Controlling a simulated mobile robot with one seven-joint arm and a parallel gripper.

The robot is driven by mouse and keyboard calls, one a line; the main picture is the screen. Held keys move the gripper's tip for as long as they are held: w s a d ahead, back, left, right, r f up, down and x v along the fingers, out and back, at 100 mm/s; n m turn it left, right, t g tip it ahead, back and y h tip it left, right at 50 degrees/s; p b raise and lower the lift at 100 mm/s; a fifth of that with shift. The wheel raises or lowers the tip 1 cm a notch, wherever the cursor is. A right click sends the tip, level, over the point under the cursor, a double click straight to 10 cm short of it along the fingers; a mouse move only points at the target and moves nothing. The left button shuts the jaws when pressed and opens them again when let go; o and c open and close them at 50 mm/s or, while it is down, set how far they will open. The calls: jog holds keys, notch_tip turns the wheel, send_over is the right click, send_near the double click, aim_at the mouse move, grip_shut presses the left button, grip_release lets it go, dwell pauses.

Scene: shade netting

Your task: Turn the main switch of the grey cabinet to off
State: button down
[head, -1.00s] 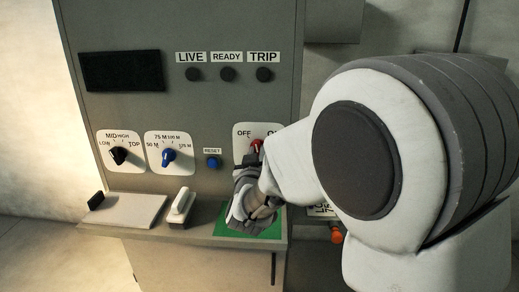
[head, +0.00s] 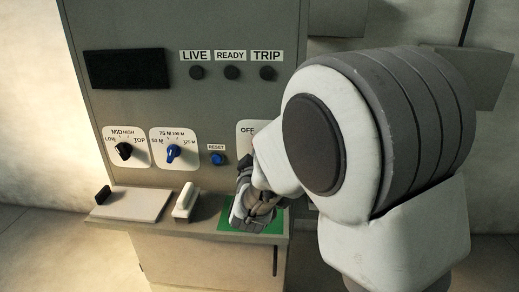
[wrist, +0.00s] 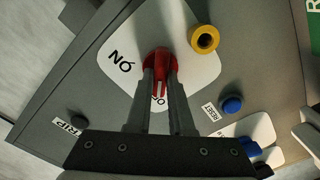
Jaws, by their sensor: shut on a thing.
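The grey cabinet (head: 215,110) stands upright ahead of me. Its white switch plate (head: 245,127) shows OFF in the head view; my arm covers the rest of the plate. In the wrist view, the red main switch (wrist: 162,58) sits on this plate (wrist: 190,75), seen turned around. My gripper (wrist: 160,77) is shut on the red switch, with one finger on each side. The switch's handle runs down between the fingers towards lettering that they partly hide. The ON label lies to its left, clear of the fingers.
A yellow ring-shaped part (wrist: 204,39) is beside the switch. A blue reset button (head: 217,159), a blue dial (head: 173,152) and a black dial (head: 124,150) are to the left.

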dwell(0.3)
jog(key=c, duration=0.8)
grip_release()
jog(key=s+b, duration=0.6)
jog(key=s, duration=1.1)
jog(key=shift+s+a, duration=0.25)
jog(key=shift+a, duration=0.05)
